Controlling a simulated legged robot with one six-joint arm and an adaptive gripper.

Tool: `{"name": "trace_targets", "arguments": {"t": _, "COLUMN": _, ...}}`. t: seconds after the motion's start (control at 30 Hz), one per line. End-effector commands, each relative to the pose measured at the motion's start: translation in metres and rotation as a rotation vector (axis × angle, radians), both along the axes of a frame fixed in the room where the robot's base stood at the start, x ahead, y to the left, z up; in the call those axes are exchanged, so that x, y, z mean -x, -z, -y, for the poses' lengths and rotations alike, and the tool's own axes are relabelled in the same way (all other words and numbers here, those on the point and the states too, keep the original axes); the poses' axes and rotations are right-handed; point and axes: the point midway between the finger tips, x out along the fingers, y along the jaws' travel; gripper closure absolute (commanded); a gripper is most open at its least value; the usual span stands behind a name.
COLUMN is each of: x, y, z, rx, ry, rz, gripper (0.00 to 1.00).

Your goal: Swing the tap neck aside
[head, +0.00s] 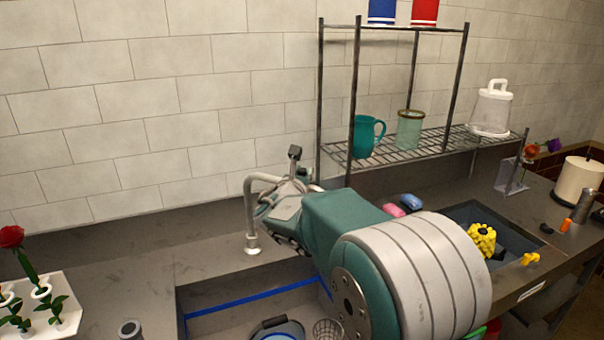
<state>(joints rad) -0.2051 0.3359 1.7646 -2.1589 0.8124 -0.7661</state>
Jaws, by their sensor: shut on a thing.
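My gripper (275,203) is shut on the tap neck, near the top bend.
A sink basin (205,322) with a blue edge lies in front. A wire shelf (405,146) with a teal jug (366,136) and green glass (409,128) stands right. A white flower holder (62,302) is at left.

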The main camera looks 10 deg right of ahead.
Motion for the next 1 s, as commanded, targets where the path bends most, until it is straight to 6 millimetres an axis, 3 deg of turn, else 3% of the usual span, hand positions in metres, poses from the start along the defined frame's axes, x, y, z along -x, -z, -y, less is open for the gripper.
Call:
{"name": "trace_targets", "arguments": {"t": 0.03, "x": 0.0, "y": 0.0, "z": -0.001, "rx": 0.0, "ry": -0.002, "rz": -0.001, "gripper": 1.0}}
{"name": "trace_targets", "arguments": {"t": 0.07, "x": 0.0, "y": 0.0, "z": -0.001, "rx": 0.0, "ry": -0.002, "rz": -0.001, "gripper": 0.55}}
{"name": "trace_targets", "arguments": {"t": 0.1, "x": 0.0, "y": 0.0, "z": -0.001, "rx": 0.0, "ry": -0.002, "rz": -0.001, "gripper": 0.37}}
{"name": "trace_targets", "arguments": {"t": 0.13, "x": 0.0, "y": 0.0, "z": -0.001, "rx": 0.0, "ry": -0.001, "rz": -0.001, "gripper": 0.33}}
{"name": "trace_targets", "arguments": {"t": 0.57, "x": 0.004, "y": 0.0, "z": -0.002, "rx": 0.0, "ry": -0.001, "rz": 0.0, "gripper": 0.33}}
{"name": "trace_targets", "arguments": {"t": 1.0, "x": 0.078, "y": 0.001, "z": -0.04, "rx": 0.001, "ry": -0.005, "rz": 0.0, "gripper": 0.33}}
